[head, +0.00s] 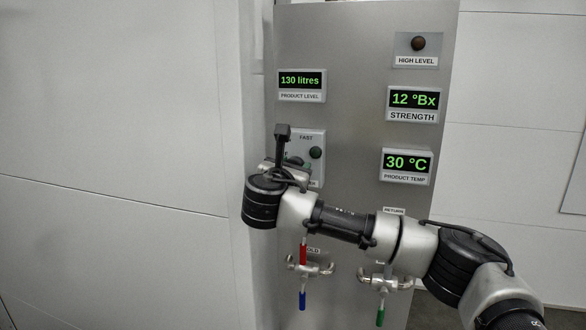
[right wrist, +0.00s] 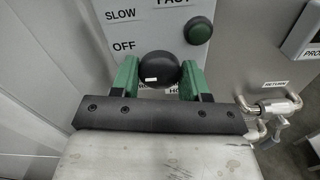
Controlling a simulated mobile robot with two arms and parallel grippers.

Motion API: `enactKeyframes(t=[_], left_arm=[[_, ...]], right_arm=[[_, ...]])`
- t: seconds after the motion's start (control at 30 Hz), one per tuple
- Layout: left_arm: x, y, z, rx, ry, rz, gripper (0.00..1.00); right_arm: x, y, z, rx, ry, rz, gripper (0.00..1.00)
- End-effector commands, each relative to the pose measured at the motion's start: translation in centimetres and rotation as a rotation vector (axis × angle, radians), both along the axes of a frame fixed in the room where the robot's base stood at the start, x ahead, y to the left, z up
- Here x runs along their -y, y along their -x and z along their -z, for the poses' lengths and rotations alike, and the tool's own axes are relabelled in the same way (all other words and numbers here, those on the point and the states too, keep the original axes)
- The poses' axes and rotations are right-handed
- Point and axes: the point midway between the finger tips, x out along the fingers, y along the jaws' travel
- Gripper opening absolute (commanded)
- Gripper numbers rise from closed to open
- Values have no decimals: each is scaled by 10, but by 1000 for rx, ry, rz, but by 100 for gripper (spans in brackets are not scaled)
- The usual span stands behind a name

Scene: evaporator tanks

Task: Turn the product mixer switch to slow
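The product mixer switch is a round black knob (right wrist: 168,69) with a small white mark on its left side. SLOW and OFF are printed to its upper left, and FAST, partly cut off, above it. My right gripper (right wrist: 160,75) has its green fingers on both sides of the knob, with no clear gap. In the head view, my right arm comes in from the right, and its gripper (head: 296,162) is at the switch panel (head: 309,137), hiding most of the knob and the lower labels. My left gripper is not in view.
A round green button or lamp (right wrist: 198,30) sits right of the knob. Displays for product level (head: 301,82), strength (head: 413,101) and product temperature (head: 406,164) are on the grey panel. Below are valves with a red-and-blue handle (head: 303,276) and a green handle (head: 380,312).

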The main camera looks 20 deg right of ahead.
Motion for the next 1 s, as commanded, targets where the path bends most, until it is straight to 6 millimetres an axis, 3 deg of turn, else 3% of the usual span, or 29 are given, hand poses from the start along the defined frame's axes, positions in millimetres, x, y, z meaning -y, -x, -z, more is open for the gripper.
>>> enactKeyframes(t=[0.03, 0.13, 0.17, 0.47, 1.0], left_arm=[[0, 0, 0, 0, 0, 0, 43], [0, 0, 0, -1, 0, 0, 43], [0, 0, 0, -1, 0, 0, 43], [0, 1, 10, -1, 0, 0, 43], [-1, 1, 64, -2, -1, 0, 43]], right_arm=[[0, 0, 0, 0, 0, 1, 37], [0, 0, 0, 0, 0, 1, 22], [0, 0, 0, 0, 0, 1, 21], [0, 0, 3, 28, -43, 0, 21], [-1, 0, 6, 255, -381, 1, 21]])
